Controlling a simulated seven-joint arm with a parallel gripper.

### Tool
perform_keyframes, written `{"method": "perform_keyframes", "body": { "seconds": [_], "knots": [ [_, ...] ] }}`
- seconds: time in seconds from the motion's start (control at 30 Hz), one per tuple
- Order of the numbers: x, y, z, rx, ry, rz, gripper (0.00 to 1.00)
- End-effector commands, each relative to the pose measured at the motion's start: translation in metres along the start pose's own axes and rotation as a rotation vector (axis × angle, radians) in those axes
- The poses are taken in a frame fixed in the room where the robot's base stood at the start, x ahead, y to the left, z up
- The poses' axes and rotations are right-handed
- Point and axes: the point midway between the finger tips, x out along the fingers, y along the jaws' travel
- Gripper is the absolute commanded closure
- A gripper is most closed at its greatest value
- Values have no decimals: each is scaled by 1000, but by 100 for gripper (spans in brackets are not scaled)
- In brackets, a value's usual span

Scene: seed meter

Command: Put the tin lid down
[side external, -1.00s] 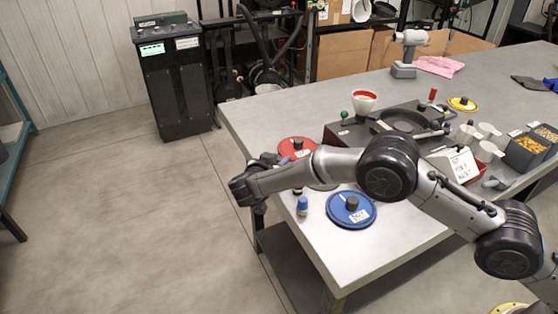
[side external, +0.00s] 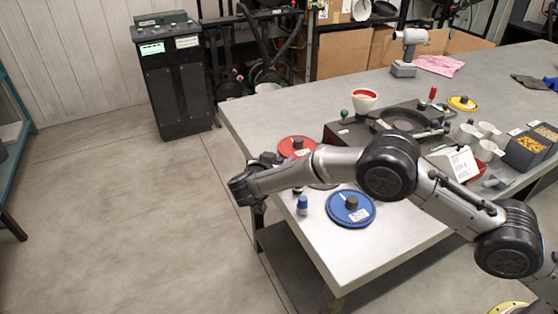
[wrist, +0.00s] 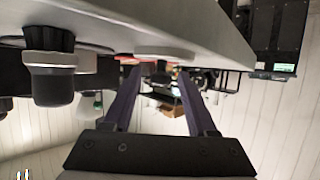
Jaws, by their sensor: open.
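A red lid (side external: 297,146) with a dark knob lies on the table behind my forearm, partly covered by it. A blue lid (side external: 350,209) with a dark knob and a white label lies flat on the table in front of my arm. A yellow lid (side external: 462,103) lies at the far right. A grey round edge (side external: 323,187) shows just under my forearm; mostly hidden, I cannot tell if it is a lid.
A small blue-capped bottle (side external: 302,204) stands near the table's left edge, close to my arm. A dark machine (side external: 345,133), a red-rimmed cup (side external: 364,100), white cups (side external: 486,149) and bins (side external: 525,152) stand further right. The table front is clear.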

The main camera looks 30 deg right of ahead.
Motion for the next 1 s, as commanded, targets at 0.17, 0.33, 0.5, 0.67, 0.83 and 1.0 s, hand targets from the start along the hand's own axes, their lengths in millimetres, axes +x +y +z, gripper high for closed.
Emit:
{"method": "perform_keyframes", "body": {
  "seconds": [0.17,0.33,0.5,0.67,0.83,1.0],
  "knots": [
    [-31,-1,1,-2,-1,-4,42],
    [-68,-1,0,-1,0,-5,42],
    [-97,-1,1,-1,0,-4,42],
    [-113,0,1,-1,-1,-2,42],
    [-118,0,1,-2,-1,0,42],
    [-118,0,0,0,0,-2,42]
  ]
}}
